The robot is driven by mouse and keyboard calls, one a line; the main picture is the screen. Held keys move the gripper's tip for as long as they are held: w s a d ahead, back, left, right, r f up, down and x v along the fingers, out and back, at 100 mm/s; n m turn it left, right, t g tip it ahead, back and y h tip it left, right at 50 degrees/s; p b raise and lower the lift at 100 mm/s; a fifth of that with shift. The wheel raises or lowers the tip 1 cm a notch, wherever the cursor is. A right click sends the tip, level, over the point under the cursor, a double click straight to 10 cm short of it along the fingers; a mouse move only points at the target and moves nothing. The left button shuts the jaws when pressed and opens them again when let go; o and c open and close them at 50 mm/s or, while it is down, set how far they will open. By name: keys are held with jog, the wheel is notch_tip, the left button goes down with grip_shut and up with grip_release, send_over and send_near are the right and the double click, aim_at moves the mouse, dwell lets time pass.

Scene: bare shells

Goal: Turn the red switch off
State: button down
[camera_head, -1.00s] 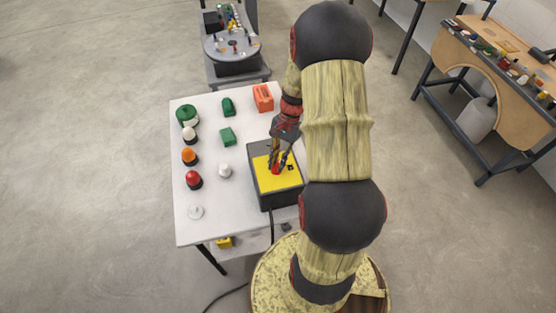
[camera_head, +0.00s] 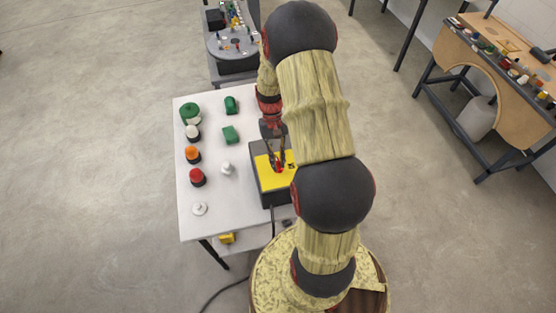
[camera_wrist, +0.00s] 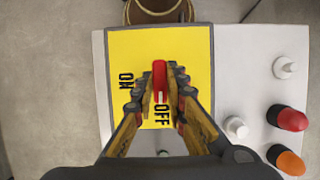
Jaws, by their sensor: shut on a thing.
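The red switch (camera_wrist: 160,76) is a narrow lever on a yellow panel. It stands between my gripper's fingertips (camera_wrist: 160,94) in the wrist view, with a finger on each side. My gripper is shut on it. ON is printed to the left of the lever, and OFF just below it in that view. The yellow panel (camera_wrist: 193,48) tops a dark box (camera_head: 272,198) on the white table in the head view. There, my gripper (camera_head: 277,163) reaches down onto the panel and partly hides the switch. The lever's exact tilt is hard to tell.
On the white table (camera_head: 215,225) stand red (camera_head: 197,178), orange (camera_head: 192,155) and white (camera_head: 226,168) buttons and green pieces (camera_head: 230,135), left of the box. A cable hangs at the box's near side. A wooden workbench (camera_head: 510,65) stands far right.

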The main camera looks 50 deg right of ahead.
jog(key=shift+n, duration=0.5)
jog(key=c, duration=1.8)
grip_release()
jog(key=v, duration=1.2)
jog(key=shift+a, duration=0.15)
